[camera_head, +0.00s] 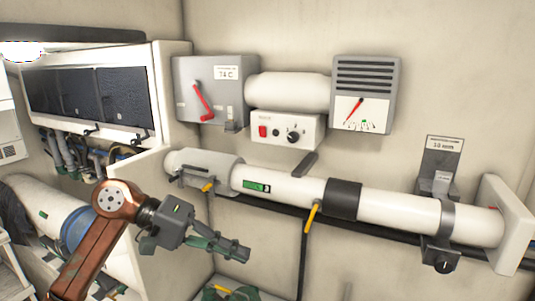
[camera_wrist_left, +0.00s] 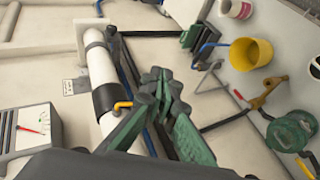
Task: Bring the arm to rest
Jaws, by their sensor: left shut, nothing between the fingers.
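My left gripper (camera_head: 246,251), dark green and grey, hangs at the end of my brown-orange left arm (camera_head: 98,235). It is shut and empty, in front of the wall and below the long white pipe (camera_head: 290,188). In the left wrist view the closed fingers (camera_wrist_left: 160,82) sit near the middle, beside the white pipe and its dark collar (camera_wrist_left: 106,98). They look apart from the pipe, though the distance is hard to judge. My right gripper is not seen.
Yellow-handled levers (camera_head: 312,216) stick out below the pipe. A gauge box (camera_head: 365,94) and a red-handled grey box (camera_head: 211,90) are on the wall. A white cabinet (camera_head: 155,75) stands left. The left wrist view shows a yellow cup (camera_wrist_left: 250,53) and a green object (camera_wrist_left: 290,133) at right.

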